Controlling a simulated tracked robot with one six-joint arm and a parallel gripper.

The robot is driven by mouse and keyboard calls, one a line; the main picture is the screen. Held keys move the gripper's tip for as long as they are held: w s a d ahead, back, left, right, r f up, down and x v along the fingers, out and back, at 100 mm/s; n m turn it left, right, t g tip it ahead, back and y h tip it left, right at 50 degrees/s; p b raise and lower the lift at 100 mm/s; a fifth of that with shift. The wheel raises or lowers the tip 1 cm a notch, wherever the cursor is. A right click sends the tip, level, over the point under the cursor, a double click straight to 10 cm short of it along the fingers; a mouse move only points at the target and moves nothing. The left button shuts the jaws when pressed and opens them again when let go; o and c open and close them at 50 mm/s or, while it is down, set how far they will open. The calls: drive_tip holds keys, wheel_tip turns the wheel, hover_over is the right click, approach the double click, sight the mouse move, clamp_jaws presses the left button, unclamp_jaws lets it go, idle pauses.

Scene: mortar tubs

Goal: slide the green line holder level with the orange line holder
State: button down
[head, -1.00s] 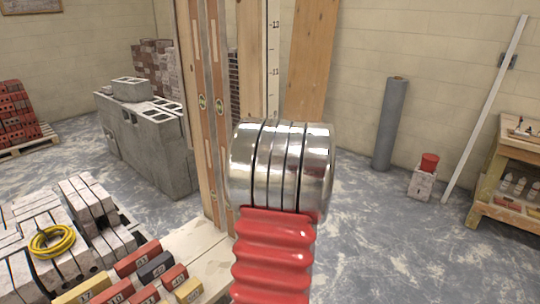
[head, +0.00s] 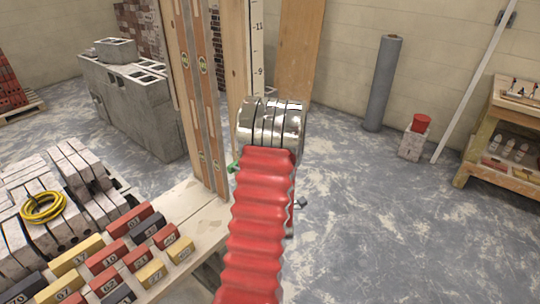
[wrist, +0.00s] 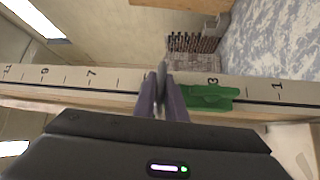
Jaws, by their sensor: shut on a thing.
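The green line holder (wrist: 210,97) sits on the marked wooden staff (wrist: 120,84) by the 3 mark in the wrist view. My gripper (wrist: 162,88) is at the staff, its dark fingers close together and shut on the holder, whose green body extends to the right of them. The gripped part is mostly hidden between the fingers. In the head view a small green bit (head: 233,167) shows left of my red arm, which hides the gripper and the lower staff. The orange line holder is not visible in either view.
Two spirit levels on upright boards (head: 205,95) stand left of the staff. Numbered bricks (head: 110,255) lie on a plank at lower left, near grey blocks with a yellow coil (head: 43,207).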

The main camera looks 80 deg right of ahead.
drive_tip(key=shift+s+d+f, duration=0.1)
drive_tip(key=shift+s+f, duration=0.2)
drive_tip(key=shift+f, duration=0.1)
drive_tip(key=c, duration=1.8)
unclamp_jaws()
drive_tip(key=shift+w, duration=0.1)
drive_tip(key=v, duration=1.4)
